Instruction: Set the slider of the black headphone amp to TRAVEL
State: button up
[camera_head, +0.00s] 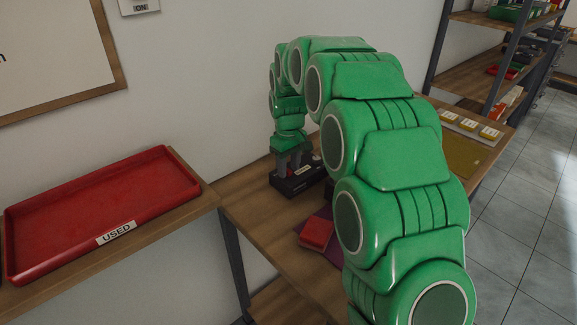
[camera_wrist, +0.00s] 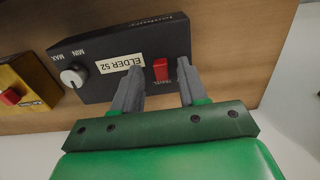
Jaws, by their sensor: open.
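The black headphone amp (camera_wrist: 150,42) stands on the wooden bench, with a white knob (camera_wrist: 73,76) marked MIN and MAX and a label (camera_wrist: 122,63) reading ELDER 52. Its red slider (camera_wrist: 161,69) has small upside-down lettering beside it, on the side nearer my gripper body, which looks like TRAVEL. My gripper (camera_wrist: 160,64) is open, one finger on each side of the red slider, with visible gaps. Whether the fingertips touch the amp's face is unclear. In the head view my gripper (camera_head: 296,161) points down over the amp (camera_head: 290,187), partly hiding it.
A yellow device (camera_wrist: 30,82) with a red part sits left of the amp in the wrist view. In the head view, a red object (camera_head: 316,234) lies on the bench nearer me. A red tray (camera_head: 100,210) labelled USED is at left. My arm hides much of the bench.

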aim_at(290, 171)
notch_tip(290, 171, up, 8)
jog(key=shift+f, duration=0.2)
dwell(0.4)
jog(key=shift+s+d+r, duration=0.15)
jog(key=shift+s+d, duration=0.05)
jog(key=s+d+r+m, duration=0.2)
jog(key=s+d+r, duration=0.1)
jog(key=s+d, duration=0.55)
jog(key=s+d+f+m, duration=0.1)
jog(key=s+d+m, duration=0.1)
jog(key=s, duration=1)
jog(key=s+d+f+m+g, duration=0.1)
jog(key=s+d, duration=0.4)
jog(key=s, duration=0.8)
jog(key=s+d+f+m, duration=0.2)
jog(key=s+d+m, duration=0.1)
jog(key=s, duration=0.9)
jog(key=shift+s+d+m+g, duration=0.25)
jog(key=shift+m+g, duration=0.15)
jog(key=shift+m, duration=0.1)
